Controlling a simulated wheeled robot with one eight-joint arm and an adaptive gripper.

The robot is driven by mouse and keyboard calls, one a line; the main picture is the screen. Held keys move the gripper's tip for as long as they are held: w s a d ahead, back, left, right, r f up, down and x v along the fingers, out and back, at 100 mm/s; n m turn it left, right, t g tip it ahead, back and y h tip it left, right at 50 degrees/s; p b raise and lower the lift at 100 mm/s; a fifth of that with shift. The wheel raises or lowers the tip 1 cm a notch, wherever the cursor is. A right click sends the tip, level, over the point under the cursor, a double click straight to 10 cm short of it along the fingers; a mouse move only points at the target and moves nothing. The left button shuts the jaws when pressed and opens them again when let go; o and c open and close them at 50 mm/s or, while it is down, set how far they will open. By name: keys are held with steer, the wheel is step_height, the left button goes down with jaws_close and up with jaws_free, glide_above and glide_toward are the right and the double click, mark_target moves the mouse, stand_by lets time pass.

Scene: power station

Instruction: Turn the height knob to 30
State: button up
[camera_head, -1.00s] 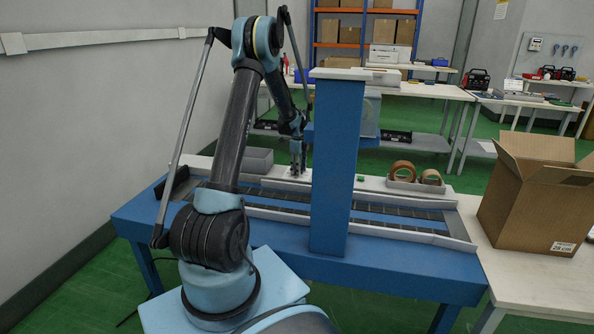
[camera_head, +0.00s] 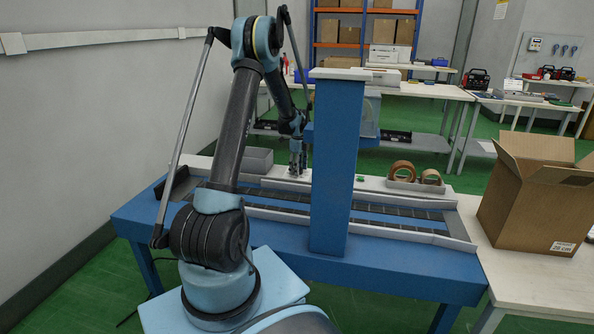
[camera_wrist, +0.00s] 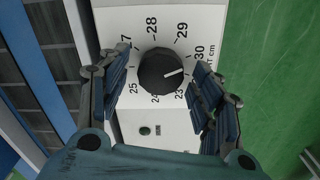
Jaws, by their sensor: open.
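The black round height knob (camera_wrist: 160,70) sits on a white panel (camera_wrist: 150,18) in the wrist view. Its scale runs 27, 28, 29, 30 over the top and right, with 23, 24 and 25 below. The white pointer line on the knob points right and slightly up, roughly toward the 30 (camera_wrist: 199,52). My gripper (camera_wrist: 158,66) is open, one finger left and one right of the knob, with a gap visible on the left. The right finger covers part of the scale near 30. In the head view my gripper (camera_head: 297,170) is over the machine's far side; the knob cannot be made out.
A blue column (camera_head: 336,165) rises from the blue machine (camera_head: 400,273), just right of my gripper. Tape rolls (camera_head: 402,171) stand to its right. An open cardboard box (camera_head: 530,200) is on the right table. A grey bin (camera_head: 258,160) lies left of the gripper.

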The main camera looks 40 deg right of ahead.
step_height(320, 180, up, 12)
stand_by(0.5)
steer(key=shift+f, duration=0.1)
step_height(320, 180, up, 5)
steer(key=n, duration=2.3)
step_height(320, 180, down, 16)
steer(key=shift+w+f, duration=0.1)
steer(key=shift+f, duration=0.15)
steer(key=c, duration=1.1)
